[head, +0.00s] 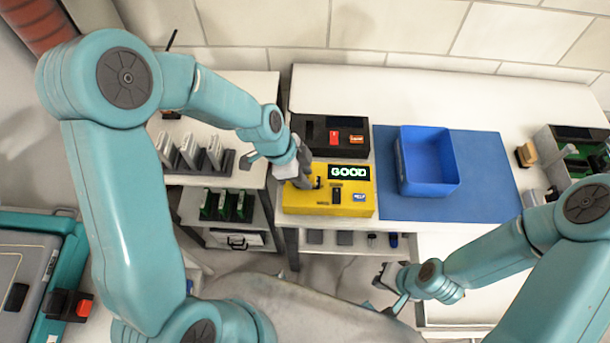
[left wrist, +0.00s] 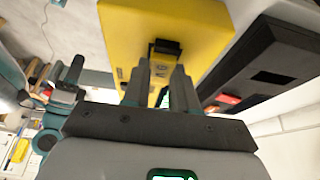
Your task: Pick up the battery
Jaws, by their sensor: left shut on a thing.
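The block seems to sit in the box's slot; how deep is hidden. The fingers cover most of it in the head view. My right gripper (head: 385,290) is open and empty, low in front of the table.
A black box with red and orange parts (head: 310,122) stands behind the tester. A blue bin (head: 428,185) sits on a blue mat (head: 490,190) to the right. A rack with several upright pieces (head: 225,163) is at left.

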